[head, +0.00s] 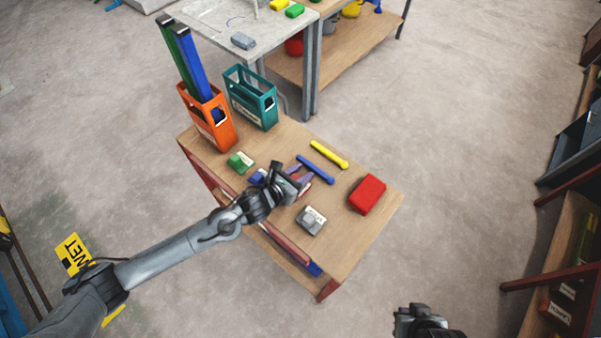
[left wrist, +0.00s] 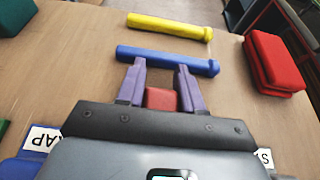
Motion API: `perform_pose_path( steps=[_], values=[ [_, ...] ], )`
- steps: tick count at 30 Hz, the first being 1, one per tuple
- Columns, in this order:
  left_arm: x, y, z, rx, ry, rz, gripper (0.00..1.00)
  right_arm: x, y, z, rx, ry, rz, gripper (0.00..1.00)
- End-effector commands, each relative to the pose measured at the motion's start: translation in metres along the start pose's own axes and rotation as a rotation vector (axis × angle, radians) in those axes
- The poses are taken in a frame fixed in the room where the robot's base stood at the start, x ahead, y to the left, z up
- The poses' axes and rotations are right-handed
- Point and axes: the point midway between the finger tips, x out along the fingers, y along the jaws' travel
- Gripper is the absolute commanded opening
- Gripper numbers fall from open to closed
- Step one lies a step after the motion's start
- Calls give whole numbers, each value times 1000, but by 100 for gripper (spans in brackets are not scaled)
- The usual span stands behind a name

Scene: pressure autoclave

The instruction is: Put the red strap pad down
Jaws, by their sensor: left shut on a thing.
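My left gripper (head: 301,178) is over the wooden bench top (head: 345,240), its purple fingers shut on a small red pad. The pad (left wrist: 160,99) shows between the fingers in the left wrist view; in the head view the fingers mostly cover it. I cannot tell whether it touches the bench. A larger red block (head: 367,194) lies to the right, apart from the gripper; it also shows in the left wrist view (left wrist: 272,62). My right gripper (head: 418,318) is at the bottom edge of the head view, away from the bench, its fingers unclear.
A blue rod (head: 316,169) and a yellow rod (head: 329,154) lie just beyond the gripper. Labelled grey (head: 311,220), blue (head: 257,178) and green (head: 240,162) pieces lie around it. Orange (head: 208,118) and teal (head: 251,98) holders stand at the back left.

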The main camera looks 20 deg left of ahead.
Motion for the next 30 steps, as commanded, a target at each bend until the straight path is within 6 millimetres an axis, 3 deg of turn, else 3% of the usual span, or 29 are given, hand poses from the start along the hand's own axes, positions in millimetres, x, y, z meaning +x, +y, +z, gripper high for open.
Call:
perform_pose_path(
  steps=[3,4,9,21,30],
  values=[
    [2,0,-4,0,0,0,6,4,0,1,0,0,0,0],
    [1,0,-3,0,0,0,39,3,0,1,0,0,0,0],
    [1,0,-3,0,0,0,61,3,0,1,-1,-1,0,0],
    [-3,0,1,1,1,0,61,-1,2,0,-9,-2,7,0],
    [-50,0,-1,2,2,0,61,-3,2,0,-8,-1,6,0]
  ],
)
